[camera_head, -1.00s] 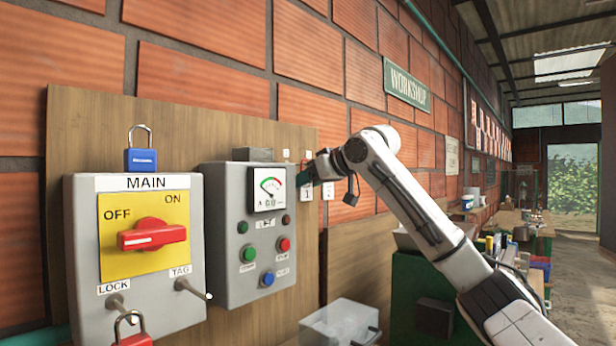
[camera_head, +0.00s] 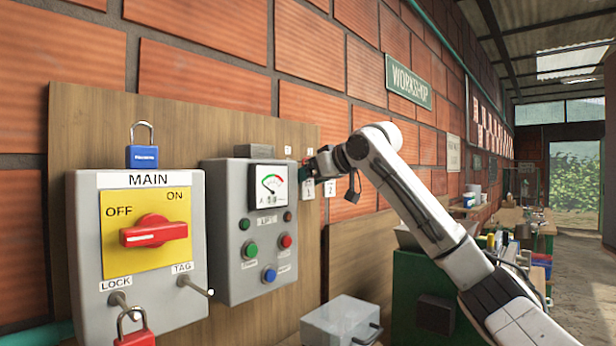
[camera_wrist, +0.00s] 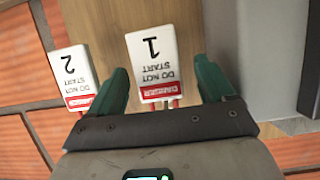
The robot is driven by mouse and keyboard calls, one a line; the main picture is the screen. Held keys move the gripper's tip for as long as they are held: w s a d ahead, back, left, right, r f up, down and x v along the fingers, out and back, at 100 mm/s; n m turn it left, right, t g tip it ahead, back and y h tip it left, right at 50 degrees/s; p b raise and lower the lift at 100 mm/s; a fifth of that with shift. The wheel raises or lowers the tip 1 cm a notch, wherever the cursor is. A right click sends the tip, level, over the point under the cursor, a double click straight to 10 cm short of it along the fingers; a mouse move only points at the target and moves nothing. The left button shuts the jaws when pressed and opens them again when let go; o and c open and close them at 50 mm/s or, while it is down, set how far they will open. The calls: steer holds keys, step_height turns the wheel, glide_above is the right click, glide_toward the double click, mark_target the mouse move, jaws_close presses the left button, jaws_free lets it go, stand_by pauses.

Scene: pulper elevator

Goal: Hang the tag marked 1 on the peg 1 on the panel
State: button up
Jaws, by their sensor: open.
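The tag marked 1 (camera_wrist: 152,60) is a white card with a red DANGER band and the words DO NOT START. In the wrist view it is upside down, between the two green fingers of my gripper (camera_wrist: 165,82), with gaps on both sides. My gripper is open. In the head view, tag 1 (camera_head: 308,190) hangs at the wooden board's right edge, just below my gripper (camera_head: 312,168). I cannot read a number on either peg.
Tag 2 (camera_wrist: 72,75) hangs beside tag 1, close outside one finger. A grey meter box (camera_head: 222,235) with buttons stands out from the board between the tags and the MAIN panel. A red padlock (camera_head: 134,338) hangs under LOCK; a blue padlock (camera_head: 143,157) is above the panel.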

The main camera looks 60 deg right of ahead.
steer(key=b+v, duration=0.1)
steer(key=v, duration=1)
steer(key=shift+a+r, duration=0.1)
steer(key=shift+r, duration=0.05)
